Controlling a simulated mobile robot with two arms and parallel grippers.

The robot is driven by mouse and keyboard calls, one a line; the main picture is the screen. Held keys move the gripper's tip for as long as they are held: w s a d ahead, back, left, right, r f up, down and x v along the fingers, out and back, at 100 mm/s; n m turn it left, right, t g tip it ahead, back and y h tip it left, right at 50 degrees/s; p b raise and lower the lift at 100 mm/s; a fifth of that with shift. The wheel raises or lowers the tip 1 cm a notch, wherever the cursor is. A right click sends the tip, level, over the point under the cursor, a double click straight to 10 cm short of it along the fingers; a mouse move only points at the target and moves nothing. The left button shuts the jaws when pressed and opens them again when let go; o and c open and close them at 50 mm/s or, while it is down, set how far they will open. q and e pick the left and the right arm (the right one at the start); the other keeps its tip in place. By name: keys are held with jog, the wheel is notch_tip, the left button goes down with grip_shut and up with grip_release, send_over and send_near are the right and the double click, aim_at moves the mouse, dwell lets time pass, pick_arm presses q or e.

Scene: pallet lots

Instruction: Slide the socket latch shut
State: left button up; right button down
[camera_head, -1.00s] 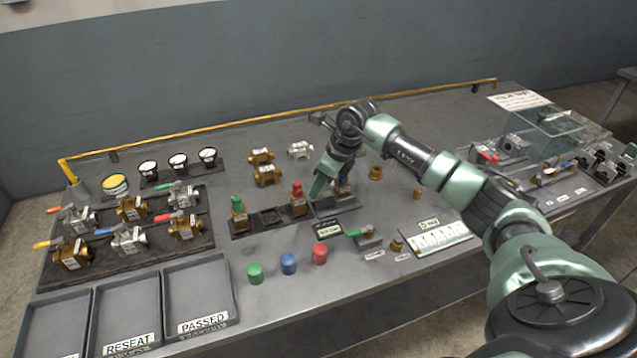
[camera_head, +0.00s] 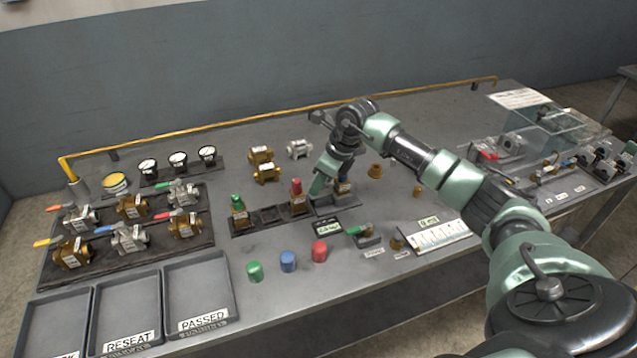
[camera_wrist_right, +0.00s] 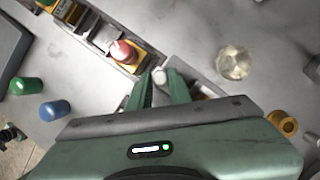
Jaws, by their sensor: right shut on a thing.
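The socket (camera_head: 345,207) is a dark grey fixture near the middle of the bench, with a brass and blue part standing in it. My right gripper (camera_head: 318,190) reaches down onto the left side of this fixture. In the right wrist view, its two green fingers (camera_wrist_right: 160,84) are closed around a small pale round-topped knob (camera_wrist_right: 161,74), which looks like the latch's handle. The latch's track is mostly hidden by the fingers and gripper body, so I cannot tell its position. My left gripper is not in view.
A rack with a red-topped valve (camera_head: 297,197) and a green-topped valve (camera_head: 239,213) stands left of the socket. Green, blue and red caps (camera_head: 319,251) stand in front. A small display (camera_head: 314,228) lies close by.

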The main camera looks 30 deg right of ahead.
dwell(0.9)
jog(key=shift+s+d+f+b, duration=0.1)
jog(key=shift+s+d+b, duration=0.05)
jog(key=shift+d+b, duration=0.6)
jog(key=shift+d, duration=0.25)
jog(key=shift+r, duration=0.2)
jog(key=c, duration=1.6)
grip_release()
jog(key=shift+s+d, duration=0.1)
jog(key=b+v, duration=0.1)
jog(key=v, duration=0.6)
jog(key=shift+s+r, duration=0.15)
jog(key=shift+r, duration=0.15)
